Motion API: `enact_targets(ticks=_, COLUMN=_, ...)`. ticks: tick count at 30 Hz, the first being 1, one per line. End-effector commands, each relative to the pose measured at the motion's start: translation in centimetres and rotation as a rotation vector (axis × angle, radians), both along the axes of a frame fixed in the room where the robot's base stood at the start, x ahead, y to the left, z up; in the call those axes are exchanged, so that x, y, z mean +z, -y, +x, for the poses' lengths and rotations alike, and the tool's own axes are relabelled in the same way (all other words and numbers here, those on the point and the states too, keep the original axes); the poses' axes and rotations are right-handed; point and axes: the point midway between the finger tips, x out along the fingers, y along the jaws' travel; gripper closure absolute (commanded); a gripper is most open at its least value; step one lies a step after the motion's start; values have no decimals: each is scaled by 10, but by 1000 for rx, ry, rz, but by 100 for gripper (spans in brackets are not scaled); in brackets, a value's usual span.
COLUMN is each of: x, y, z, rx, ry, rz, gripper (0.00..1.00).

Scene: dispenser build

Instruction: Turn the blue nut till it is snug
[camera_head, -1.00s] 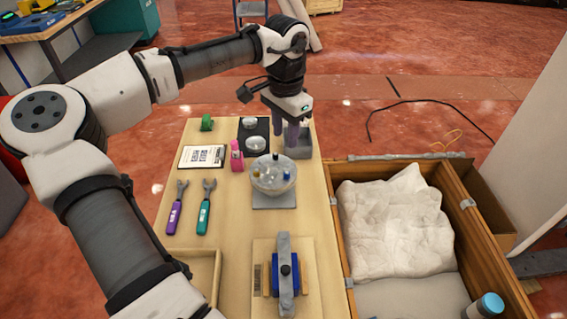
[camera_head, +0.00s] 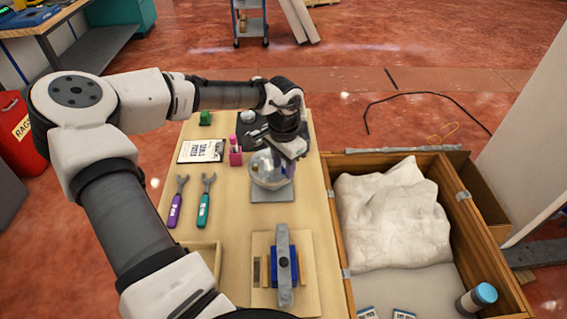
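The dispenser's clear round bowl (camera_head: 266,179) stands on a grey square plate (camera_head: 272,196) in the middle of the workbench. My gripper (camera_head: 287,163) is at the bowl's right side, pointing down, with its fingers over that part of the rim. I cannot pick out the blue nut; the gripper covers the right side of the bowl. The fingertips are too small and overlapped to tell whether they are open or shut, or whether they touch anything.
A purple wrench (camera_head: 175,203) and a teal wrench (camera_head: 205,203) lie left of the bowl. A pink bottle (camera_head: 235,152) stands close behind-left. A blue clamp fixture (camera_head: 284,264) is in front. A wooden crate (camera_head: 345,225) with white cloth (camera_head: 395,212) borders the bench's right side.

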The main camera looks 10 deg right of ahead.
Motion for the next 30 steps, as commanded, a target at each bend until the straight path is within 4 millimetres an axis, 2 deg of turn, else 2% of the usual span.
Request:
enact_targets(ticks=2, x=0, y=0, z=0, rx=0, ry=0, rz=0, gripper=64)
enact_targets(ticks=10, x=0, y=0, z=0, rx=0, ry=0, rz=0, gripper=99)
enact_targets(ticks=20, x=1, y=0, z=0, rx=-21, ry=-3, rz=-3, gripper=100)
enact_targets(ticks=30, x=3, y=0, z=0, rx=-196, ry=-6, rz=-7, gripper=100)
